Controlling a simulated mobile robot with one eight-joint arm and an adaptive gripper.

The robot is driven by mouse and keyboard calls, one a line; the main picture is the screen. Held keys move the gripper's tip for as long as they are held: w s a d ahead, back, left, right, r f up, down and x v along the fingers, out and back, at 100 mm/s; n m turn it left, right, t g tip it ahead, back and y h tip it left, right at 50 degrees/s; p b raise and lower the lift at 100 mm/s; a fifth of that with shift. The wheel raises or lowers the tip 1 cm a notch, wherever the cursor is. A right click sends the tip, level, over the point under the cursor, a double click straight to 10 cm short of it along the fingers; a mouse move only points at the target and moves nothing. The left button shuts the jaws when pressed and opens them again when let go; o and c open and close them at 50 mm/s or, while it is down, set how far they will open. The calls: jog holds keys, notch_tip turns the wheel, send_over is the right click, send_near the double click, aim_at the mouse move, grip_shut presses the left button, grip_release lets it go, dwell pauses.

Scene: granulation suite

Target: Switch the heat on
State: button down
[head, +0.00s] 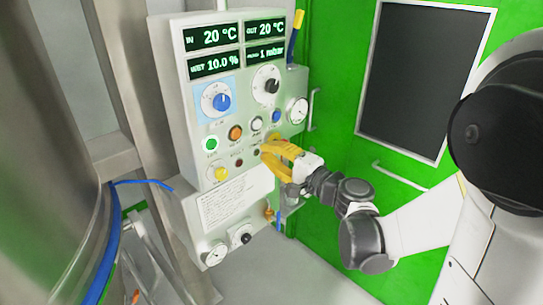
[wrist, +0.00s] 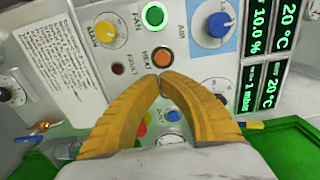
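The orange heat button (head: 235,132) is on the grey control panel (head: 180,95), right of the green-lit fan button (head: 211,143). In the wrist view, the heat button (wrist: 163,57) looks unlit, with its HEAT label beside it. My gripper (head: 266,147) has yellow fingers and stands in front of the panel's lower right part. In the wrist view, my gripper's fingertips (wrist: 160,80) meet, with nothing seen between them, just short of the heat button in the picture. I see no contact with the button; the exact gap cannot be told.
A blue air knob (head: 222,102), a black knob (head: 271,86) and a yellow main knob (head: 221,174) surround the buttons. Displays read 20 °C in and out. A dark fault lamp (wrist: 118,69) is near HEAT. A steel vessel (head: 45,150) stands left; a green door (head: 335,150) is right.

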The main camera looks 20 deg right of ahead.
aim_at(239, 136)
jog(key=b+x, duration=0.1)
jog(key=x, duration=0.7)
jog(key=shift+f+b, duration=0.1)
jog(key=shift+b, duration=0.3)
jog(key=shift+w+a, duration=0.3)
jog(key=shift+w, duration=0.35)
jog(key=shift+x, duration=0.85)
